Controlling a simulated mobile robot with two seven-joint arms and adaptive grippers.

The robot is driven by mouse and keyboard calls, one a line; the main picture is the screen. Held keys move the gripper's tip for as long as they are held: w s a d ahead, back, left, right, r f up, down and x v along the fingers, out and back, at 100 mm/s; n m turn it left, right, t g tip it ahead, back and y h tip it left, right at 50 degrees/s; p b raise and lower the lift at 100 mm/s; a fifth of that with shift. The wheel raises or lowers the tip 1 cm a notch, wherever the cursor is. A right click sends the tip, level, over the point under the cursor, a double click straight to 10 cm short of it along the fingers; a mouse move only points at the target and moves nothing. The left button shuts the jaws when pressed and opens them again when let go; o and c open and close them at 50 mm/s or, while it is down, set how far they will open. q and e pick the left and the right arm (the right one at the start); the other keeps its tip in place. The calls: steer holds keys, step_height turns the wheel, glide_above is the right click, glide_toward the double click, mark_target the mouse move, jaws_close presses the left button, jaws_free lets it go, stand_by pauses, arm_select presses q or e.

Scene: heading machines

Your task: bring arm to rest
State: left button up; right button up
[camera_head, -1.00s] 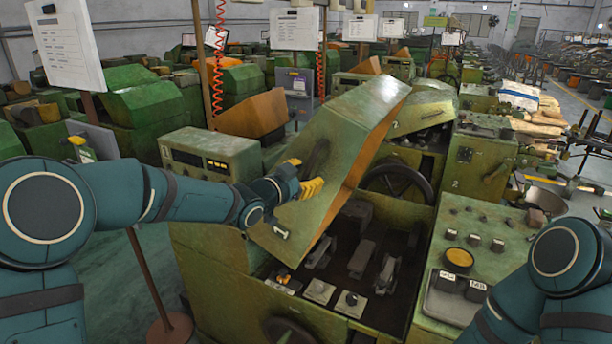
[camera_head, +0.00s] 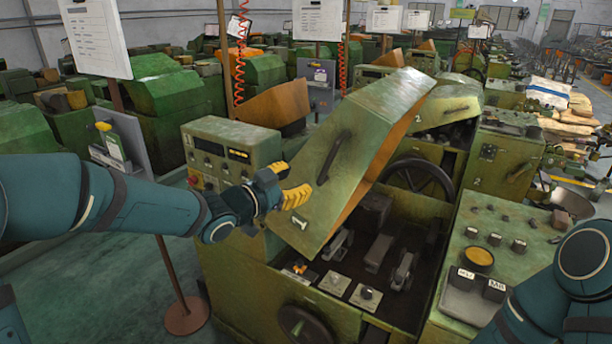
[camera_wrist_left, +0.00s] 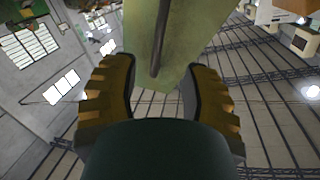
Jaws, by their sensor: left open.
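My left arm comes in from the left in the head view. Its gripper (camera_head: 297,192) has yellow fingers and is beside the raised green lid (camera_head: 350,165) of machine 1, left of the dark lid handle (camera_head: 334,158). In the left wrist view the two yellow fingers (camera_wrist_left: 160,110) are spread apart with nothing between their tips. The lid (camera_wrist_left: 190,40) and its dark handle (camera_wrist_left: 162,38) show ahead, beyond the fingers. My right arm shows at the lower right of the head view, but its gripper is out of view.
The open machine bay (camera_head: 375,260) lies below the lid. A control box (camera_head: 228,150) stands behind my left forearm. A control panel (camera_head: 490,245) is on the right. A thin post on a round brown base (camera_head: 186,316) stands at lower left, near green floor.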

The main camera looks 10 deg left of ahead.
arm_select(q)
steer(key=shift+s+a, duration=0.2)
steer(key=shift+s, duration=0.15)
steer(key=s+d+f+n+g+y+b, duration=0.1)
steer(key=s+f+n+g+y+b, duration=0.2)
steer(key=f, duration=1.2)
steer(key=s+d+f+n+g+y+b, duration=0.1)
steer(key=s+f+n+g+b, duration=0.3)
steer(key=f, duration=1.1)
steer(key=s+d+f+n+g+y+b, duration=0.1)
steer(key=s+f+n+g, duration=0.4)
steer(key=s+f, duration=1.2)
step_height(320, 180, down, 3)
steer(key=shift+f+n+y, duration=0.2)
steer(key=shift+n+y, duration=0.1)
steer(key=shift+n, duration=0.1)
steer(key=shift+s, duration=0.1)
